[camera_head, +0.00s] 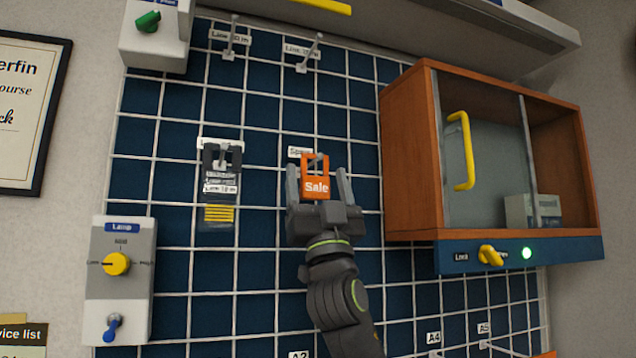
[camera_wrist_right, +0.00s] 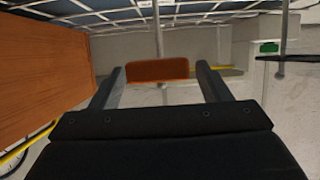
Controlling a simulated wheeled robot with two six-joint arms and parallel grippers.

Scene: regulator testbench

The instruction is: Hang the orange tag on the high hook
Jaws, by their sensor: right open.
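The orange tag (camera_head: 316,178), printed "Sale", is on the blue grid board, at a hook under a partly covered label. My right gripper (camera_head: 319,183) is open, with one finger on each side of the tag. In the right wrist view the tag (camera_wrist_right: 157,70) shows edge-on between the two spread fingers (camera_wrist_right: 160,84), with a gap visible beside each. Two hooks with labels, a left one (camera_head: 231,42) and a right one (camera_head: 309,53), are high on the board, with nothing hanging on them. My left gripper is not in view.
A dark tag pack (camera_head: 220,179) hangs left of the orange tag. A wooden cabinet (camera_head: 412,150) with a yellow handle (camera_head: 464,150) juts out at the right. A lamp switch box (camera_head: 121,272) is at the lower left. The grid between tag and high hooks is clear.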

